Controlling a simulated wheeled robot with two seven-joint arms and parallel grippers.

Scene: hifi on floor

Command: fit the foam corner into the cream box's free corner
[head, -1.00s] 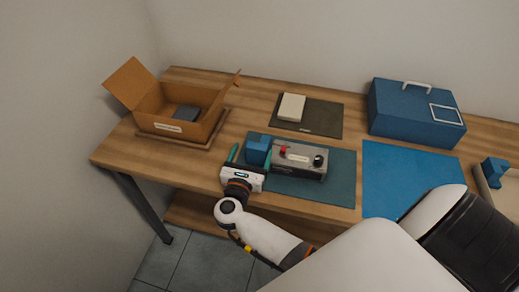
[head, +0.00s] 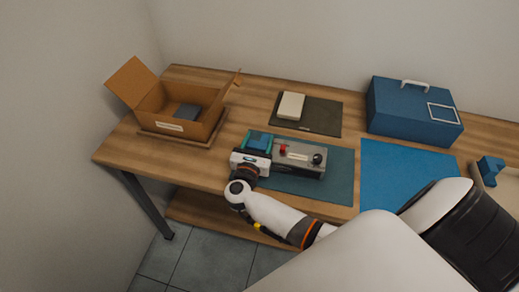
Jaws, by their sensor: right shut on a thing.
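A blue foam corner (head: 258,141) is at the left end of the grey device with a red knob, on the dark green mat. My right gripper (head: 257,143) reaches it from the front, its teal fingers shut on its sides. Whether the foam touches the mat or device is hard to tell. The cream box (head: 480,181) is cut off at the right edge of the head view. Another blue foam piece (head: 490,169) sits in its visible corner; its other corners are out of view. My left gripper is not in view.
The grey device (head: 300,160) stands close to the right of my gripper. An open cardboard box (head: 172,128) is at the left and a blue case (head: 412,112) at the back right. A bare blue mat (head: 400,170) lies between the device and the cream box.

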